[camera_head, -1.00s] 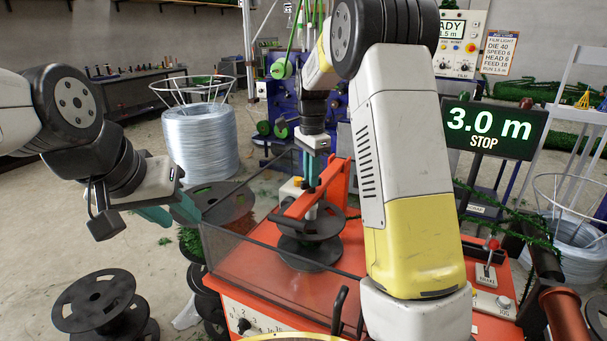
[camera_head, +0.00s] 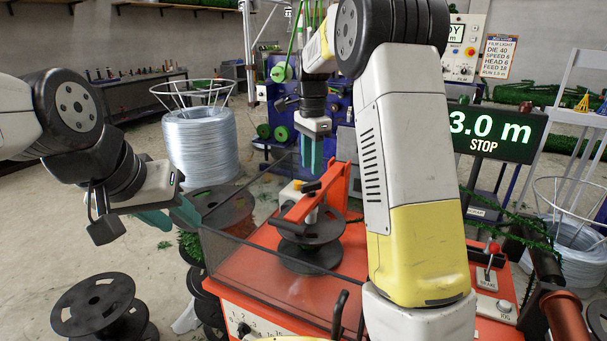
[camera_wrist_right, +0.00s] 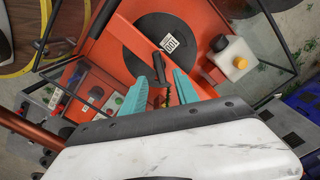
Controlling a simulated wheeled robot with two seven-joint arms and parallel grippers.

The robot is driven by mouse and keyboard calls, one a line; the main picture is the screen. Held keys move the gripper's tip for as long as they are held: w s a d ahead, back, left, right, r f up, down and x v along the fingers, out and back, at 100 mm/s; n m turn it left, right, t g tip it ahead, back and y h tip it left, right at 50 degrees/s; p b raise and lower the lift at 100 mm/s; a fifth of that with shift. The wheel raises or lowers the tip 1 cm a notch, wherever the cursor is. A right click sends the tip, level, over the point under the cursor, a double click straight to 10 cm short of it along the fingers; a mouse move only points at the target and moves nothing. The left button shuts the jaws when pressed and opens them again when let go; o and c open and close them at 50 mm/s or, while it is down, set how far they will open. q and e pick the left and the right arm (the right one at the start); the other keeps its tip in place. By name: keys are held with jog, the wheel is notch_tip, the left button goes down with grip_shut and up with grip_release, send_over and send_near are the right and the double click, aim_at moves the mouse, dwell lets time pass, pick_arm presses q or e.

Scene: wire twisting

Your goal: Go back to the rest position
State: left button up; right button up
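My right gripper (camera_head: 312,160) is above the orange machine, over the far end of its orange arm (camera_head: 312,196). Its teal fingers are apart and empty in the right wrist view (camera_wrist_right: 163,82). A black handle (camera_wrist_right: 158,66) shows below and between them, apart from them as far as I can see. My left gripper (camera_head: 178,218) hangs at the left, over the floor beside the machine's clear guard. Its two teal fingers look apart with nothing between them. A black spool (camera_head: 310,256) sits on the machine under the orange arm.
The clear guard (camera_head: 260,272) edges the machine's left side. Black spools (camera_head: 95,305) stand on the floor at the lower left. A wire coil (camera_head: 203,145) stands behind. A display (camera_head: 490,132) reading 3.0 m STOP and a red-knobbed lever (camera_head: 491,250) are at the right.

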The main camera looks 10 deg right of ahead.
jog(key=shift+r, duration=1.25)
jog(key=shift+s, duration=0.1)
jog(key=shift+s+d+r, duration=0.15)
jog(key=shift+s+r, duration=0.1)
jog(key=shift+r, duration=0.05)
jog(key=s+d+r+n+t+y, duration=0.1)
jog(key=s+r+n+t, duration=0.2)
jog(key=s, duration=0.4)
jog(key=s+d+r+n+y, duration=0.1)
jog(key=s+r+n, duration=0.1)
jog(key=s+n, duration=0.35)
jog(key=s+f+n+t, duration=0.3)
jog(key=s+n, duration=0.3)
jog(key=s, duration=0.9)
jog(key=shift+s+a+f, duration=0.25)
jog(key=shift+s+a, duration=0.05)
jog(key=shift+s, duration=0.1)
jog(key=shift+s, duration=0.1)
